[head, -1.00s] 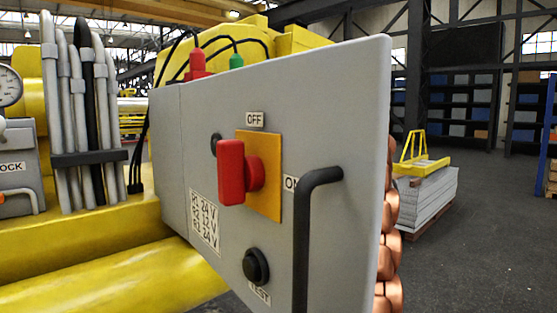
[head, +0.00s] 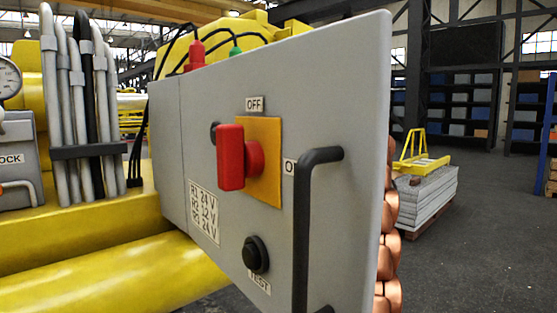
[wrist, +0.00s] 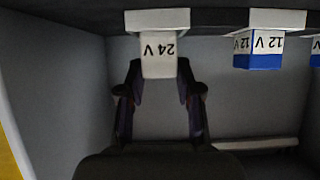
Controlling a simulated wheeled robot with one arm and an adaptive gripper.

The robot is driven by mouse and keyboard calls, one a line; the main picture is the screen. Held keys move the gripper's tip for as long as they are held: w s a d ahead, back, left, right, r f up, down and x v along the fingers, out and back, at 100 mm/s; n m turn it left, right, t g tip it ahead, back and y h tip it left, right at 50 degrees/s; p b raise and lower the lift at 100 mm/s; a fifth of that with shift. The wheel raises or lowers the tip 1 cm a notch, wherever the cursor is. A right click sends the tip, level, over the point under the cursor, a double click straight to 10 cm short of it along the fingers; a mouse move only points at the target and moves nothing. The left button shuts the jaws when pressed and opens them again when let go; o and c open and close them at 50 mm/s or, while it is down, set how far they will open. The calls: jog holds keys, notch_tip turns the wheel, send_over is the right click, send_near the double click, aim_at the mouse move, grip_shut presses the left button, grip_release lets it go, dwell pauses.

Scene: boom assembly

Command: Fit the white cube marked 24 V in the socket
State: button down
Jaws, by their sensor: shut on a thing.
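The white cube marked 24 V (wrist: 159,58) shows upside down in the wrist view, directly below a wider white block (wrist: 165,20), probably its socket. The cube's top edge meets the block; I cannot tell whether it is seated. My gripper (wrist: 160,84) is shut on the cube, one dark finger on each side. The gripper and cube are not seen in the head view. The grey panel (head: 345,90) there bears a label plate (head: 203,211) reading 24 V, 12 V, 24 V.
In the wrist view, a blue cube marked 12 V (wrist: 258,57) hangs under a white block to the right, with part of another at the edge. Grey walls enclose the space. In the head view, the panel carries a red switch (head: 231,157) and a black handle (head: 302,230).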

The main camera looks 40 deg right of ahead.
jog(key=c, duration=0.7)
grip_release()
jog(key=v, duration=1.1)
jog(key=shift+s, duration=0.4)
jog(key=shift+d, duration=0.1)
dwell(0.4)
